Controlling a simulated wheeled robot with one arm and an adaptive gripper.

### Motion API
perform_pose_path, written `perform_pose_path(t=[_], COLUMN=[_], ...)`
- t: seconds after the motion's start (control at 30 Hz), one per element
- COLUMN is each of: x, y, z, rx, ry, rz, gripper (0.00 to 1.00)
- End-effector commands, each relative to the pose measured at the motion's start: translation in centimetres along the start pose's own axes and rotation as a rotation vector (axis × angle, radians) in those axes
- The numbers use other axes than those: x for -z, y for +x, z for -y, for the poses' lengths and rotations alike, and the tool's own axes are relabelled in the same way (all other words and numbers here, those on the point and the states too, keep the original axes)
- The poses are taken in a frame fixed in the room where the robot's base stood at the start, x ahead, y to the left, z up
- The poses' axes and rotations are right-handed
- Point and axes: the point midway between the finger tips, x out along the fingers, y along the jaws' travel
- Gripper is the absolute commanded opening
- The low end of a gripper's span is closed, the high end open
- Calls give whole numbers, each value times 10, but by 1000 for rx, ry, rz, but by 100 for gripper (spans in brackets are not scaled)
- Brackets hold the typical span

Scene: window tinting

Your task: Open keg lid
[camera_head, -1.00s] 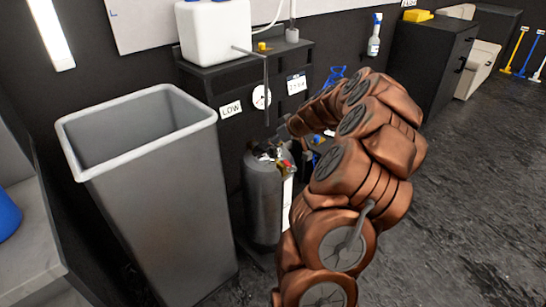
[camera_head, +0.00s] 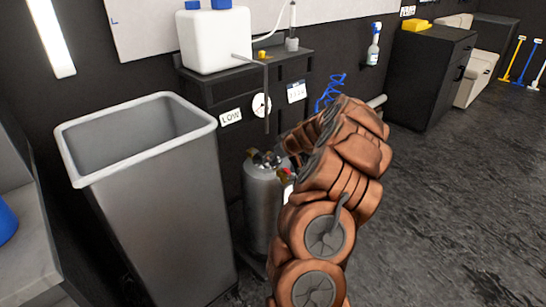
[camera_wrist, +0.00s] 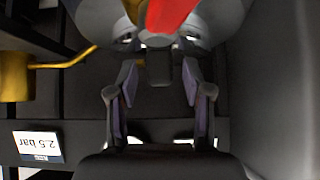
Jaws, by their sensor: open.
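The keg (camera_head: 262,210) is a grey metal cylinder standing on the floor beside the tall grey bin. Its top, with fittings and a red part, is partly covered by my arm in the head view. In the wrist view the grey keg top (camera_wrist: 222,18) lies at the upper edge, with a red lever (camera_wrist: 170,14) pointing toward the camera. My gripper (camera_wrist: 160,85) is open, its two fingers apart. A small dark grey piece below the red lever shows between the fingertips; whether they touch it I cannot tell.
The grey bin (camera_head: 150,210) stands close on the left. A dark shelf unit (camera_head: 230,87) with a white tank (camera_head: 215,40) and gauge is behind the keg. A yellow hook-like pipe (camera_wrist: 65,60) is left in the wrist view. Floor on the right is clear.

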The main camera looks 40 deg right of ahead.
Motion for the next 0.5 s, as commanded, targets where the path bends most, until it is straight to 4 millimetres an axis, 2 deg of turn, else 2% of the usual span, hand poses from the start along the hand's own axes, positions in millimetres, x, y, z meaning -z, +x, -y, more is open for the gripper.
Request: perform_pose_path(t=[0.27,0.5], x=[0,0], y=[1,1], z=[0,0], rx=[0,1], ry=[0,0], rz=[0,0], gripper=[50,26])
